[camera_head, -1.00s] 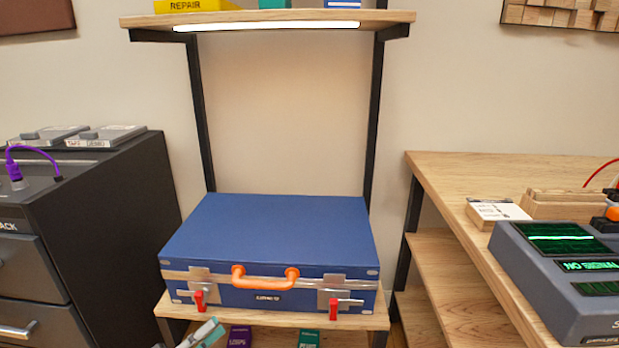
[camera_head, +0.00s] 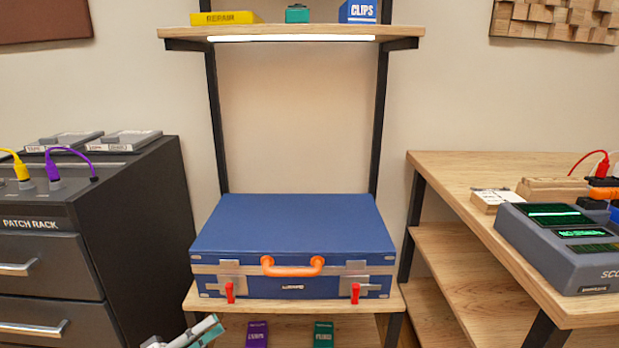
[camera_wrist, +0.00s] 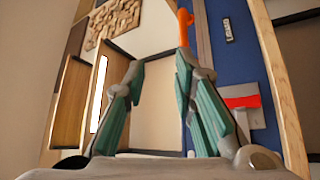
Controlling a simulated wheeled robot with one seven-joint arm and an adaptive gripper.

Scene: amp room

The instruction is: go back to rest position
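My gripper (camera_head: 195,333) shows at the bottom edge of the head view, in front of the lower shelf and left of centre. In the wrist view my gripper (camera_wrist: 157,80) has its two teal-padded fingers apart with nothing between them. The blue case (camera_head: 292,226) lies closed on the shelf stand, with an orange handle (camera_head: 292,267) and two red latches hanging at its front. In the wrist view the case (camera_wrist: 240,60) appears turned sideways behind the right finger. The gripper looks apart from the case.
A black patch rack (camera_head: 135,215) with drawers and cables stands at left. A wooden bench (camera_head: 450,180) with a grey scope device (camera_head: 570,245) stands at right. An upper shelf (camera_head: 300,32) holds several boxes. Purple and teal items lie on the shelf below the case.

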